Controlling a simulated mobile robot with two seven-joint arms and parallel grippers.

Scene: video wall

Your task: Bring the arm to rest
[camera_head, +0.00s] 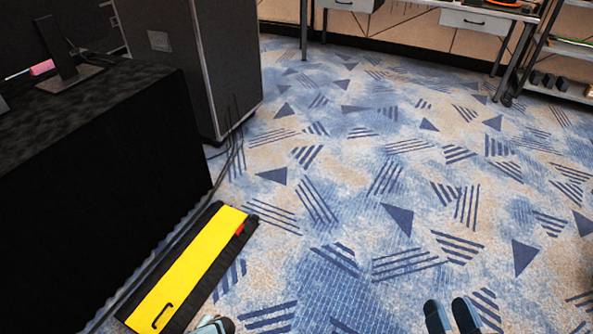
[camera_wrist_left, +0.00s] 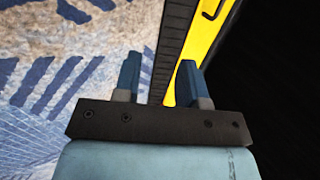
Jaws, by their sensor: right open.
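My right gripper (camera_head: 449,303) shows at the bottom edge of the head view. Its two dark fingers are apart with only carpet between them, so it is open and empty. My left gripper (camera_head: 218,326) barely shows at the bottom edge, just right of the yellow cable cover. In the left wrist view, the left gripper (camera_wrist_left: 158,78) has its two blue fingers apart, with nothing held. The black edge of the cover lies behind the gap there.
A yellow-lidded black cable cover (camera_head: 195,262) lies on the floor with a small red piece (camera_head: 239,230) at its edge. A black-draped table (camera_head: 90,200) stands left, a dark cabinet (camera_head: 185,60) behind it. A desk (camera_head: 470,20) is at the back. The patterned carpet (camera_head: 370,170) is clear.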

